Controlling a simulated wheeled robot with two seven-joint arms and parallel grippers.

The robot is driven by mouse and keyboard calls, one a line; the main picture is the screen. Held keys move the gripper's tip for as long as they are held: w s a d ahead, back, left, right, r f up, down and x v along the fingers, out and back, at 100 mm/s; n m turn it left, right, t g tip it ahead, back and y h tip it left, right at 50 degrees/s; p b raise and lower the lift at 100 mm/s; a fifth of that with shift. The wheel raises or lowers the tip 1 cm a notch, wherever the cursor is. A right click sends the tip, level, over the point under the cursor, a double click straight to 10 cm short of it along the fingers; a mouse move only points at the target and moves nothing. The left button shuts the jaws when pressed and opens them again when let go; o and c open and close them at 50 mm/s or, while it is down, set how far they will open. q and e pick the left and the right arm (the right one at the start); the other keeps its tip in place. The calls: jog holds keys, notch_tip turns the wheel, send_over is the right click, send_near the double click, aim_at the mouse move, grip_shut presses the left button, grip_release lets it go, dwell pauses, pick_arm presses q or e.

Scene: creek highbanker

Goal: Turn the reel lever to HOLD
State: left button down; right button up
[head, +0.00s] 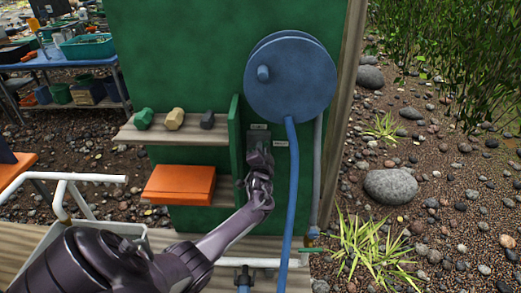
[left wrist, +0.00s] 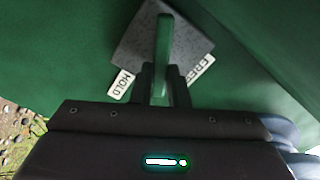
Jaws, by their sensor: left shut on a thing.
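The reel lever (left wrist: 163,45) is a green bar on a grey speckled plate (left wrist: 135,40). In the left wrist view a HOLD label (left wrist: 120,85) is to its left and a FREE label (left wrist: 200,69) to its right; the lever lies between them. My left gripper (left wrist: 158,88) is shut on the lever, one dark finger on each side. In the head view my left gripper (head: 259,158) is at the plate on the green panel and hides the lever. The blue reel (head: 291,82) is above it. My right gripper is not in view.
A green upright divider (head: 235,140) stands just left of my gripper. Left of it are a wooden shelf (head: 190,140) with small coloured blocks and an orange box (head: 180,185). A blue hose (head: 291,190) hangs from the reel close to the right of my gripper.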

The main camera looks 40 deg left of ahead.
pick_arm(q)
jog(key=m, duration=0.6)
jog(key=shift+d+f, duration=0.1)
jog(key=shift+f, duration=0.3)
dwell(0.3)
jog(key=c, duration=1.4)
grip_release()
jog(key=p+v, duration=0.1)
jog(key=v, duration=0.6)
jog(key=shift+s+d, duration=0.25)
jog(key=shift+d, duration=0.05)
